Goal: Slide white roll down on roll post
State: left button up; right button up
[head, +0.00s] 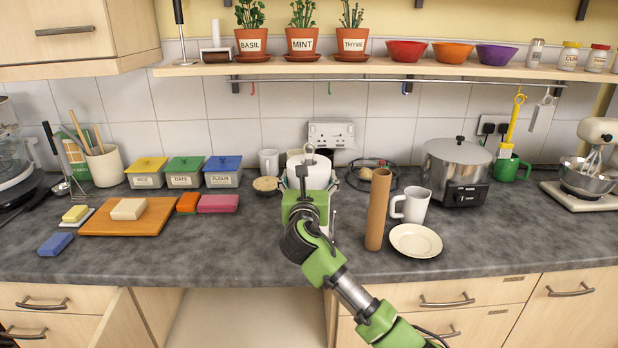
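My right gripper (308,182) comes in from the lower right and is over the counter at the middle. The white roll (309,172) stands upright behind it, with the gripper's fingers along both its sides; they look closed on it. The thin metal roll post (308,152) sticks up through the top of the roll, so the roll is around the post. The gripper body hides the roll's lower part and the post's base, so I cannot tell how far down the roll sits. My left gripper is not in view.
A brown cardboard tube (377,208) stands close right of my arm, with a white mug (411,205) and a cream plate (416,241) beyond it. White mugs (269,161) and a small bowl (266,185) are close left. The shelf (420,68) overhangs the back.

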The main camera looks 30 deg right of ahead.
jog(key=o, duration=1.6)
jog(key=shift+o, duration=0.2)
jog(key=v, duration=1.2)
